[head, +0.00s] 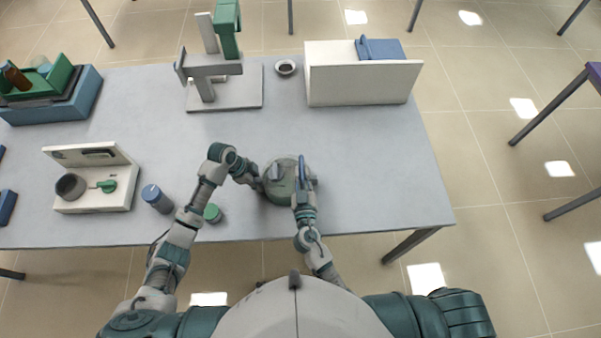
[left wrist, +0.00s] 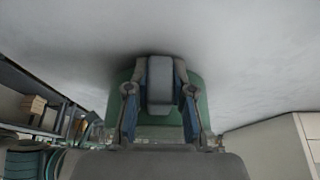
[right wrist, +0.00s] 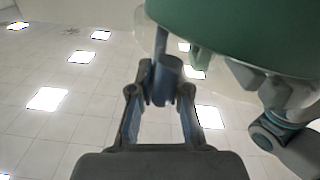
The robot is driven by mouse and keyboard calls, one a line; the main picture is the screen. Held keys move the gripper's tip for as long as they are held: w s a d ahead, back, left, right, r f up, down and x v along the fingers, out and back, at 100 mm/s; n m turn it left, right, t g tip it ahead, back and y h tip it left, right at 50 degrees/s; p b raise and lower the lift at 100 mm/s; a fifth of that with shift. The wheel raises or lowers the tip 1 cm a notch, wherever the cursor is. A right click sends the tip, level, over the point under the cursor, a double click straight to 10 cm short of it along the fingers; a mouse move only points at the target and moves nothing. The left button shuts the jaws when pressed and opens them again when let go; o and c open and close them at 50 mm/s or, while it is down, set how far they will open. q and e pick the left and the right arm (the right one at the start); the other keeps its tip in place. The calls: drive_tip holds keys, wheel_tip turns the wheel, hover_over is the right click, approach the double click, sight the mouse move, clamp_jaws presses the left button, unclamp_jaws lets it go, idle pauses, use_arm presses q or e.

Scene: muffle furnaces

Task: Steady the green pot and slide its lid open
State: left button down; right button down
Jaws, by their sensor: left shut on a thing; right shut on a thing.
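The green pot (head: 279,194) stands near the table's front edge with its round grey-green lid (head: 283,168) on top. My left gripper (head: 261,184) is at the pot's left side. In the left wrist view its fingers (left wrist: 160,105) are shut on the pot's grey side handle (left wrist: 160,78). My right gripper (head: 303,182) is at the right side of the lid. In the right wrist view its fingers (right wrist: 160,100) are shut on a blue-grey cylindrical knob (right wrist: 168,72) below a green rim (right wrist: 235,35). My grippers hide parts of the pot, and I cannot tell how far the lid covers it.
A green-topped jar (head: 212,212) and a blue-grey cylinder (head: 156,198) stand left of the pot, near my left arm. A white tray unit (head: 95,200) is farther left. A stand (head: 225,95) and a white box (head: 360,85) are behind. The table right of the pot is clear.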

use_arm(q)
drive_tip(key=shift+a, duration=0.1)
use_arm(e)
drive_tip(key=d, duration=1.1)
drive_tip(key=shift+d, duration=0.3)
idle(1.3)
drive_tip(key=shift+s+d, duration=0.1)
drive_tip(key=shift+d, duration=0.2)
idle(0.6)
drive_tip(key=c, duration=1.1)
unclamp_jaws()
drive_tip(key=shift+c, duration=0.2)
drive_tip(key=s, duration=1.2)
drive_tip(key=shift+a, duration=0.15)
use_arm(q)
drive_tip(key=c, duration=0.9)
unclamp_jaws()
